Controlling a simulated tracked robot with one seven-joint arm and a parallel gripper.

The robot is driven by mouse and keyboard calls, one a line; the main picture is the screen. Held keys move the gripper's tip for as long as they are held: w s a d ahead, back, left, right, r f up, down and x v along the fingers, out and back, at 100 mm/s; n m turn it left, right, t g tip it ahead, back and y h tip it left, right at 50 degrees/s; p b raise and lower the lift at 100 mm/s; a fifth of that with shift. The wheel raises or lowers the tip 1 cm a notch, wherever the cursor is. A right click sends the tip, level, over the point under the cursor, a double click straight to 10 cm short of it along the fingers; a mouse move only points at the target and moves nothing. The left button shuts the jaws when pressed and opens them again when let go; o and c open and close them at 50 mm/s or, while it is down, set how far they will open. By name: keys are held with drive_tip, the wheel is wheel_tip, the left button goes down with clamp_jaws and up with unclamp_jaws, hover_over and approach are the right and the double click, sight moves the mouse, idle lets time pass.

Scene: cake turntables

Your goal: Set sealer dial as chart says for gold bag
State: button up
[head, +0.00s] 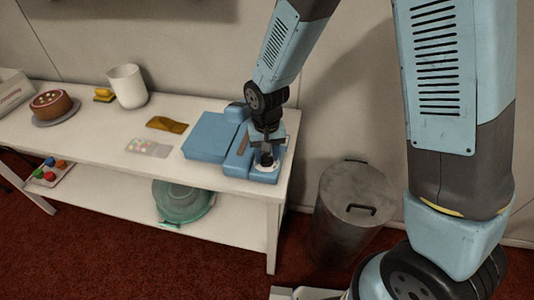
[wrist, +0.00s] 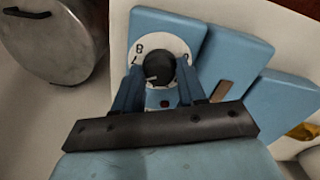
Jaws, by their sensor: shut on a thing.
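The blue sealer (head: 208,138) stands at the right end of the white table. Its black dial knob (wrist: 160,69) sits on a white numbered disc (wrist: 143,44). A light mark on the knob points to the lower left in the wrist view; an 8 and what looks like a 7 show at the disc's left. My gripper (head: 266,152) points down over the dial, with its two blue fingers on either side of the knob, shut on it. The gold bag (head: 167,125) lies flat left of the sealer. The chart card (head: 149,147) lies in front of the bag; its text is too small to read.
A brown cake on a stand (head: 42,121), a white canister (head: 127,86) and a yellow item (head: 104,95) are on the table's left. A lidded metal bin (head: 351,230) stands right of the table. A teal bowl (head: 182,203) sits on the lower shelf.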

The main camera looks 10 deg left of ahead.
sight(267, 156)
drive_tip(key=shift+w+r, duration=0.1)
drive_tip(key=o, duration=0.8)
drive_tip(key=shift+c, duration=0.2)
wheel_tip(267, 156, up, 14)
drive_tip(key=shift+f, duration=0.2)
